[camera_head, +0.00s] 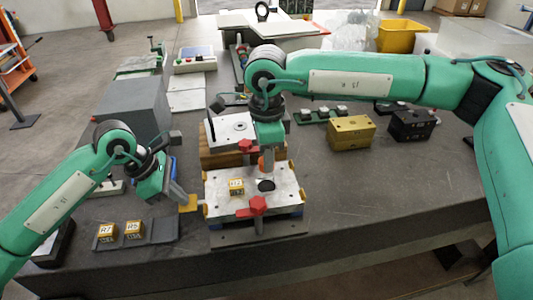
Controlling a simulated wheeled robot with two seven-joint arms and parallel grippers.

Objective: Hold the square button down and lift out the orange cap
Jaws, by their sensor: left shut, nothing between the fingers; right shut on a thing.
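The silver mould base (225,208) stands near the table's front edge, with a yellow lettered block (236,186) and a dark round opening (266,185) on top. A yellow square piece, apparently the square button (188,204), sticks out at its left side. My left gripper (181,196) is shut and empty, its tips at or just above that piece; I cannot tell whether it is pressed down. My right gripper (267,163) points down behind the opening, shut on the orange cap (262,163), which is mostly hidden by the fingers and seems above the plate.
Red clamp knobs (258,204) stand on the mould base. A second mould plate (228,130) on a wooden block lies behind it. Two lettered blocks (134,229) sit on a dark tray at front left. A gold block (350,132) and a black block (413,125) stand to the right. The table's right front is clear.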

